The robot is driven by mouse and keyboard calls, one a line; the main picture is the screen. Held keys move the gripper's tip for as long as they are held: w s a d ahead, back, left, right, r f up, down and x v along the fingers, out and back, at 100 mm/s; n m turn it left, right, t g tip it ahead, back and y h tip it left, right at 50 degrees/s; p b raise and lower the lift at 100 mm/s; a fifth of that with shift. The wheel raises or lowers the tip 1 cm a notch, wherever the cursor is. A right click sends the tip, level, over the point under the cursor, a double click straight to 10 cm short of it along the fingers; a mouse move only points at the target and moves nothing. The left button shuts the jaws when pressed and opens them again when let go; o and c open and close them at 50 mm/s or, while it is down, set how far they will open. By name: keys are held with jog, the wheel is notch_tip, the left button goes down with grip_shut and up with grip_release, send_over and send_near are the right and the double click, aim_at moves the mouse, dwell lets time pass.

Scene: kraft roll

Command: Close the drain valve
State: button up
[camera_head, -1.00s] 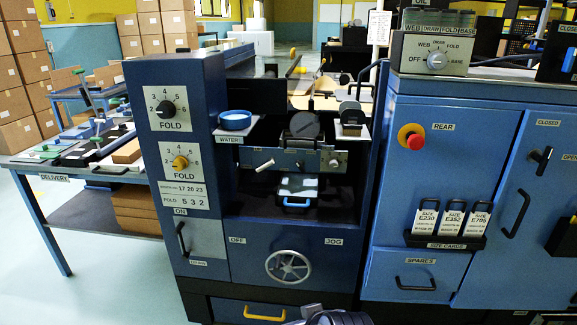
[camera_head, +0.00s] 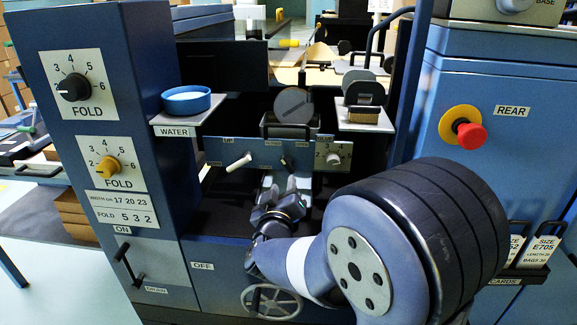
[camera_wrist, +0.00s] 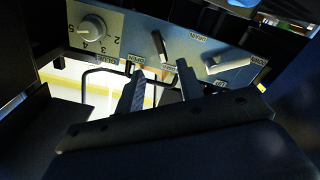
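The drain valve's small dark lever (camera_wrist: 158,45) is on the grey panel, beside a DRAIN label, in the wrist view. It also shows in the middle of the panel in the head view (camera_head: 287,162). OPEN and other small labels sit near its end. My gripper (camera_wrist: 160,72) is open, with its two fingers apart and nothing seen between them. Its fingertips are near the panel, and the lever lies just beyond the gap; I cannot tell whether they touch. In the head view my gripper (camera_head: 280,187) reaches up towards the panel from below.
A white-handled lever (camera_head: 238,162) and a round knob (camera_head: 333,158) flank the valve. A WATER shelf (camera_head: 190,122) with a blue dish (camera_head: 187,99) juts out at upper left. A red stop button (camera_head: 471,135) is at right. A handwheel (camera_head: 272,302) is below.

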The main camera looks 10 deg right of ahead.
aim_at(287, 167)
jog(key=b+x, duration=0.1)
jog(key=x, duration=0.8)
jog(key=shift+w+d+b, duration=0.1)
jog(key=shift+w+b, duration=0.15)
jog(key=shift+b, duration=0.05)
jog(key=shift+c, duration=0.4)
grip_shut()
